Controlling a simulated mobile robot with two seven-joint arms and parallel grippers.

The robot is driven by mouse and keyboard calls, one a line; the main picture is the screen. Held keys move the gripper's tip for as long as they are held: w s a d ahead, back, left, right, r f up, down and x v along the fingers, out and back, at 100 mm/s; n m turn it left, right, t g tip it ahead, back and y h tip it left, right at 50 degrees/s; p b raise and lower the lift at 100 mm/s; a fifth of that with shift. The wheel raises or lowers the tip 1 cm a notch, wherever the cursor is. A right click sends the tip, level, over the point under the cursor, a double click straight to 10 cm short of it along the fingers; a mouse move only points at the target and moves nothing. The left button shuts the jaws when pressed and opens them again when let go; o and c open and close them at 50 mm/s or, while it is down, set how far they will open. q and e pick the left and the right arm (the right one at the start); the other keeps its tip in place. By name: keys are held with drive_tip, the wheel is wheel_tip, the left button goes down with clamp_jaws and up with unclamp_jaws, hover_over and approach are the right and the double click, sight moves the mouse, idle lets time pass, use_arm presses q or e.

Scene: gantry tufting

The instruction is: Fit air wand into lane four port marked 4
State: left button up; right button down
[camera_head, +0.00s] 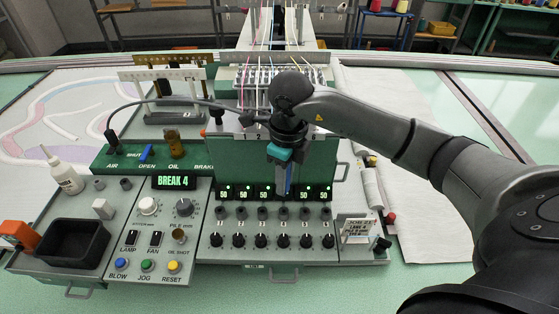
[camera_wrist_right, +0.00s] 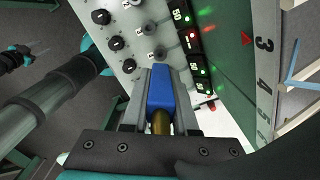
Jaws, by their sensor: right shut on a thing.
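My right gripper (camera_head: 284,188) hangs over the control panel, pointing down in front of the lane displays. It is shut on a blue piece with a brass-coloured part, apparently the air wand (camera_head: 281,178). The wand also shows between the fingers in the right wrist view (camera_wrist_right: 160,90). A number strip (camera_wrist_right: 264,62) with 3, 4 and 5 lies to the right in the wrist view, apart from the wand. In the head view the gripper hides part of the display row.
A screen (camera_head: 174,182) reads BREAK 4. Several knobs (camera_head: 327,241) line the panel's front. A dark hose (camera_head: 160,101) arches in from the left. A black tray (camera_head: 77,243), white bottle (camera_head: 64,172) and small sign (camera_head: 361,230) stand around the panel. Threads run behind the green housing.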

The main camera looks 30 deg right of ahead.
drive_tip(key=shift+f+b, duration=2.1)
drive_tip(key=shift+f, duration=0.7)
drive_tip(key=shift+r, duration=0.25)
drive_tip(key=shift+f+b, duration=0.25)
drive_tip(key=shift+b, duration=0.05)
drive_tip(key=shift+f+b, duration=1)
drive_tip(key=shift+f, duration=0.15)
drive_tip(key=c, duration=0.6)
unclamp_jaws()
